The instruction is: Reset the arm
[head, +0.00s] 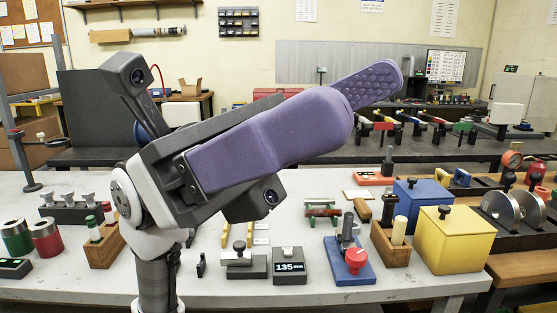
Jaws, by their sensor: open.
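My gripper (358,103) is raised in the middle of the head view, well above the white bench (60,289). Its two purple fingers point to the upper right. The near finger covers much of the far one, whose ribbed inner pad shows past it. The gripper is open, and I see nothing held between the fingers. My white wrist stands at the lower left of the hand, over the bench's front part. The hand hides part of the bench and the background behind it.
Below the gripper stand a device reading 135 (289,268), a blue-based fixture with a red knob (357,261) and a wooden block holder (391,246). Yellow (453,245) and blue (420,203) boxes stand right. Red (46,238) and green cylinders (16,239) stand left. Air around the fingers looks clear.

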